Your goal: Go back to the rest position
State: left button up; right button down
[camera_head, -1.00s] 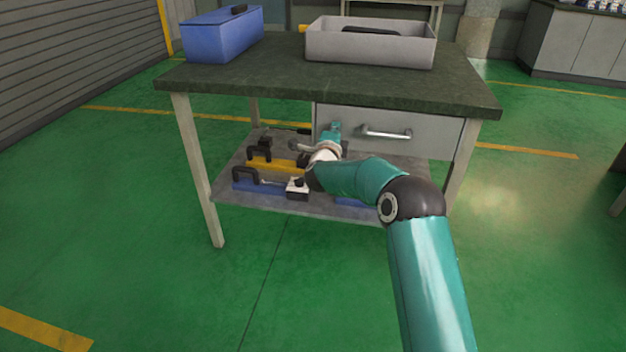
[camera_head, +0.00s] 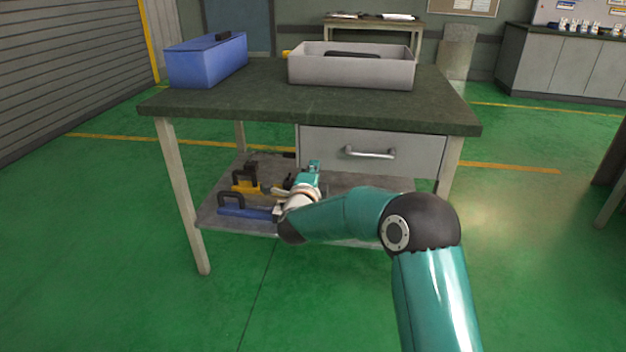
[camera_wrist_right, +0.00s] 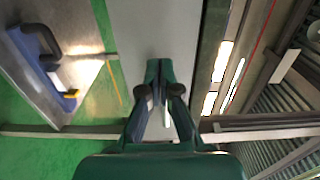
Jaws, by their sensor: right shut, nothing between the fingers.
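My right arm reaches from the lower right to the front of the workbench, with its elbow bent. My right gripper (camera_head: 313,168) is in front of the lower shelf, left of the drawer handle; its fingertips are hard to make out in the head view. In the right wrist view the gripper (camera_wrist_right: 161,95) is shut and empty, with a pale grey panel behind it. My left gripper is in neither view.
The workbench (camera_head: 430,112) carries a blue box (camera_head: 205,65) and a grey tray (camera_head: 350,72). A closed drawer (camera_head: 425,150) hangs below. The lower shelf (camera_head: 215,190) holds blue (camera_head: 240,212) and yellow (camera_head: 245,188) handled tools. Green floor is open around the bench.

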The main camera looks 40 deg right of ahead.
jog(key=s+a+f+n+g+y, duration=0.1)
jog(key=s+a+f+n+y, duration=0.3)
jog(key=f, duration=0.5)
jog(key=s+a+f+n+g+y, duration=0.1)
jog(key=s+a+f+n+y, duration=0.15)
jog(key=a+f, duration=0.55)
jog(key=s+a+f+n+g+y, duration=0.1)
jog(key=s+a+f+n+y, duration=0.2)
jog(key=f, duration=0.8)
jog(key=s+a+f+n+g+y, duration=0.4)
jog(key=s+a+f+n, duration=0.3)
jog(key=s+a+f, duration=0.45)
jog(key=s+a+n+g+y, duration=0.2)
jog(key=s+n, duration=0.1)
jog(key=s, duration=0.5)
jog(key=s+a+n+g+y, duration=0.1)
jog(key=s+a+n+g, duration=0.25)
jog(key=s, duration=0.35)
notch_tip(320, 180, up, 34)
jog(key=n+p, duration=0.1)
jog(key=p, duration=3.4)
jog(key=shift+s+d+r+n, duration=0.15)
jog(key=shift+s+n, duration=0.2)
jog(key=shift+n, duration=0.05)
